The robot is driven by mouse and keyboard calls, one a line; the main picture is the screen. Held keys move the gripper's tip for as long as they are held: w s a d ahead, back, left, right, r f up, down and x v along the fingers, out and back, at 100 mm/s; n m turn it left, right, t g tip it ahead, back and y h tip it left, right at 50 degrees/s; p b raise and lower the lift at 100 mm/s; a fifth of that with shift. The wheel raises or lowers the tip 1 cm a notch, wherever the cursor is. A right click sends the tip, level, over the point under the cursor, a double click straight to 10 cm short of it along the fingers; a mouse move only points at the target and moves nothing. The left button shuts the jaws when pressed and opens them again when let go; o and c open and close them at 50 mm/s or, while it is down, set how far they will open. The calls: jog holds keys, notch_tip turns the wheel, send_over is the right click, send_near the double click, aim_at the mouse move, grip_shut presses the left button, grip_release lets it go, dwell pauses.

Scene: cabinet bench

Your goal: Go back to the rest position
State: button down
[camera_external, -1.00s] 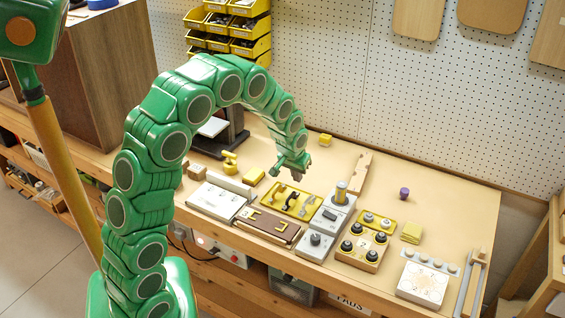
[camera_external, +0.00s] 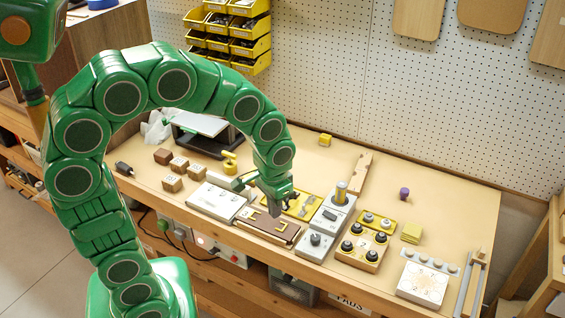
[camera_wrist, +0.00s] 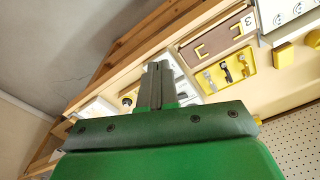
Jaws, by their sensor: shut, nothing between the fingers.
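My green arm arches over the workbench (camera_external: 440,175) in the external view. My gripper (camera_external: 274,208) is at the end of the arm, pointing down above the brown panel (camera_external: 262,227) and the yellow tray (camera_external: 318,205). In the wrist view the two grey fingers of my gripper (camera_wrist: 155,72) are together with nothing between them. Beyond them show the brown panel (camera_wrist: 213,42) and the yellow tray (camera_wrist: 240,72) with dark parts in it. I cannot tell how high the fingertips are above the bench.
A white-topped stand (camera_external: 200,124), wooden cubes (camera_external: 172,183) and a yellow hook-shaped piece (camera_external: 230,163) sit left of the gripper. A grey post (camera_external: 340,194) and a knob box (camera_external: 362,247) stand to its right. The pegboard (camera_external: 340,75) backs the bench. The back right is mostly clear.

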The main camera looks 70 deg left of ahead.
jog(key=s+d+r+m+g, duration=0.1)
jog(key=s+d+r+m, duration=0.1)
jog(key=s+d, duration=0.3)
jog(key=s+d+r+m+g, duration=0.1)
jog(key=s+d, duration=0.4)
jog(key=s, duration=0.9)
jog(key=shift+s+d+r+m, duration=0.2)
jog(key=shift+d+r+m, duration=0.2)
jog(key=shift+m, duration=0.1)
